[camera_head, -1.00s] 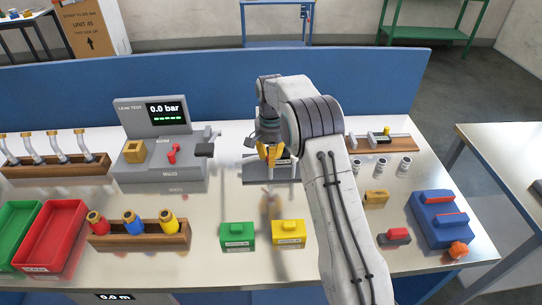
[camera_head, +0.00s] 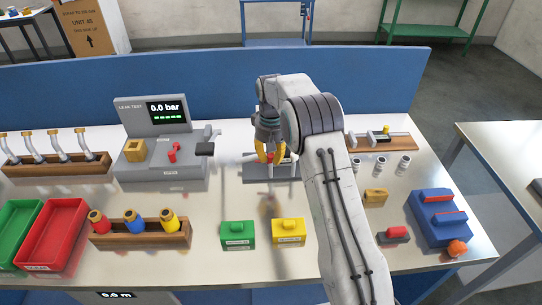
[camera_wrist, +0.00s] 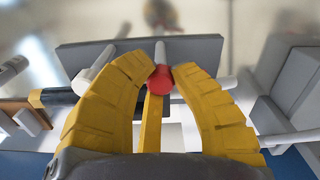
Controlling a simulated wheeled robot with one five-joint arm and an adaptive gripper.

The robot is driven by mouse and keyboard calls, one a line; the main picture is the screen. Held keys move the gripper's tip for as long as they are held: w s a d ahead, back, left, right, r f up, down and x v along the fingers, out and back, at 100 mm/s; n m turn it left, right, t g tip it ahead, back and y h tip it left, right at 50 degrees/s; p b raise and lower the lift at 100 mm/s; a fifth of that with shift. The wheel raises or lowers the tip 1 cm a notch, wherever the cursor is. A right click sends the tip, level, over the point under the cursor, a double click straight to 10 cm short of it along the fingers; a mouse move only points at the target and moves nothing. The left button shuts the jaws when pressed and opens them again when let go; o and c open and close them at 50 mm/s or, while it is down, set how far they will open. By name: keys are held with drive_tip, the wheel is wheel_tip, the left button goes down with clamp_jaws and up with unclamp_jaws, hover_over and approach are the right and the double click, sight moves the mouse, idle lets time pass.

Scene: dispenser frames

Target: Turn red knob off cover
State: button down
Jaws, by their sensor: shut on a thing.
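The red knob (camera_wrist: 160,80) is a small round cylinder in the middle of the wrist view. The yellow fingers of my gripper (camera_wrist: 166,69) close around it from both sides. In the head view my gripper (camera_head: 270,158) points down over a grey fixture (camera_head: 256,180), with a bit of red showing between the fingers. The wrist view shows a grey plate (camera_wrist: 208,48) beyond the knob and pale rods to its sides. I cannot tell which part is the cover. The fingers partly hide the knob and the fixture.
A grey leak tester (camera_head: 150,127) with its own red handle stands left of the fixture. Green (camera_head: 237,237) and yellow (camera_head: 288,232) blocks sit in front. A wooden rail (camera_head: 385,142) and metal sleeves stand to the right. A blue back panel rises behind.

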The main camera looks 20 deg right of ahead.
sight(271, 156)
drive_tip(key=shift+s+f, duration=0.2)
drive_tip(key=shift+f, duration=0.05)
idle(0.3)
drive_tip(key=c, duration=1.1)
unclamp_jaws()
drive_tip(key=shift+r, duration=0.15)
drive_tip(key=shift+o, duration=0.2)
drive_tip(key=shift+w+r, duration=0.1)
wheel_tip(271, 156, up, 12)
